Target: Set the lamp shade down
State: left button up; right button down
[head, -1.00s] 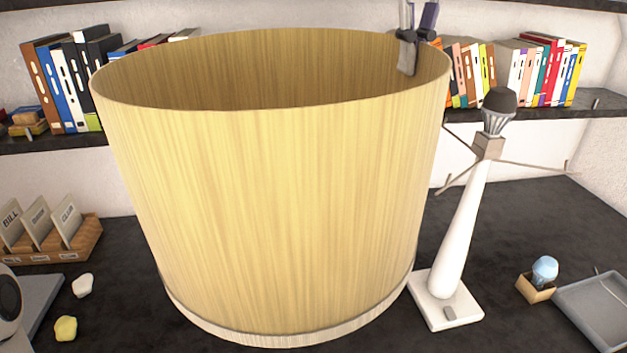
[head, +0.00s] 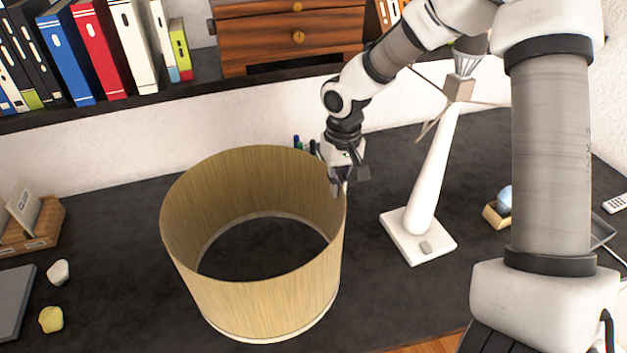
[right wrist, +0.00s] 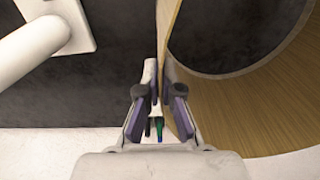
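The lamp shade (head: 255,298) is a wide, open-ended cylinder with a light wood-grain surface. It is upright at the front middle of the dark desk. Its lower rim looks at or very close to the desk top; I cannot tell if it touches. My right gripper (head: 340,182) is at the shade's far right rim, pointing down. In the right wrist view, the fingers (right wrist: 160,82) are close together with the shade wall (right wrist: 235,115) running between them. The white lamp base (head: 433,185) stands upright to the right of the shade, apart from it. My left gripper is out of view.
Pens (head: 297,142) stand behind the shade. A blue bulb in a small box (head: 494,216) is at the right. A card box (head: 40,228), a white lump (head: 58,272) and a yellow lump (head: 51,319) are at the left. A book shelf (head: 180,92) runs along the wall.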

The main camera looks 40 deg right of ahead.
pick_arm(q)
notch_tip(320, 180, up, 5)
jog(key=p, duration=0.4)
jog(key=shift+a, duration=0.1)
pick_arm(e)
jog(key=w+f, duration=0.4)
jog(key=w, duration=0.5)
jog(key=shift+a+f, duration=0.15)
jog(key=shift+a, duration=0.3)
jog(key=c, duration=1.3)
grip_release()
jog(key=shift+s, duration=0.1)
pick_arm(q)
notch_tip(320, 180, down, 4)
jog(key=b, duration=0.3)
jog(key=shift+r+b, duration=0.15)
jog(key=shift+b, duration=0.2)
pick_arm(e)
notch_tip(320, 180, up, 12)
jog(key=shift+d+r, duration=0.1)
jog(key=shift+d, duration=0.05)
